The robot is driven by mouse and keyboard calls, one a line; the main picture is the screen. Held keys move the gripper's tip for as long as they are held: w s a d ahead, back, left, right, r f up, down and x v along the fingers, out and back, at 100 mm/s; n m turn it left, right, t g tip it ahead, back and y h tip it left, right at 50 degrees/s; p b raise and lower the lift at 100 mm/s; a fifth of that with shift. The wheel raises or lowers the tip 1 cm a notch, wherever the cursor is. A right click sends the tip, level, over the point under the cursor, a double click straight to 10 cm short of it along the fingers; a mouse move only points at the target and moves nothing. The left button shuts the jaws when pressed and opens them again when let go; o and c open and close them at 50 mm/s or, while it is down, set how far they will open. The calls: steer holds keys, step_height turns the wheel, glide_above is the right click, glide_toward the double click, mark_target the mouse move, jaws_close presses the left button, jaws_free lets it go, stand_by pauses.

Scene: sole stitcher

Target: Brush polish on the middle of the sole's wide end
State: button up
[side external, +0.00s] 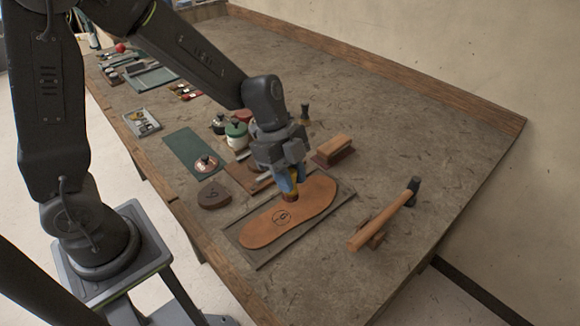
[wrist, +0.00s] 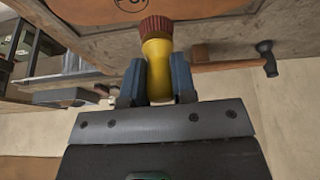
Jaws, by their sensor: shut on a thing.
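The tan leather sole (side external: 262,225) lies flat on a dark tray-like board (side external: 250,259), with a round stamped mark near its middle. Part of the sole also shows at the top of the wrist view (wrist: 95,10). My gripper (side external: 289,184) is over the sole and shut on a brush with a yellow handle (wrist: 157,70) and a reddish-brown round head (wrist: 156,27). The blue fingers (wrist: 158,82) grip the handle from both sides. In the side view the brush head is at or just above the sole, beyond the stamp; I cannot tell whether it touches.
A hammer (side external: 385,215) lies right of the board on a wooden rest. A wooden block brush (side external: 334,150) stands behind it. Jars (side external: 236,135), a brown leather piece (side external: 214,195) and a green mat (side external: 194,151) are to the left. The table's right back is clear.

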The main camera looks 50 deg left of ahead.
mark_target(291, 171)
step_height(291, 171, down, 4)
steer(key=shift+f, duration=0.1)
steer(key=shift+w+f, duration=0.15)
steer(key=shift+w, duration=0.15)
steer(key=shift+w+f, duration=0.2)
steer(key=shift+w, duration=4.45)
steer(key=shift+s, duration=5)
steer(key=shift+w+a, duration=0.2)
steer(key=shift+w, duration=4.95)
steer(key=shift+s, duration=5.1)
steer(key=shift+r, duration=4.1)
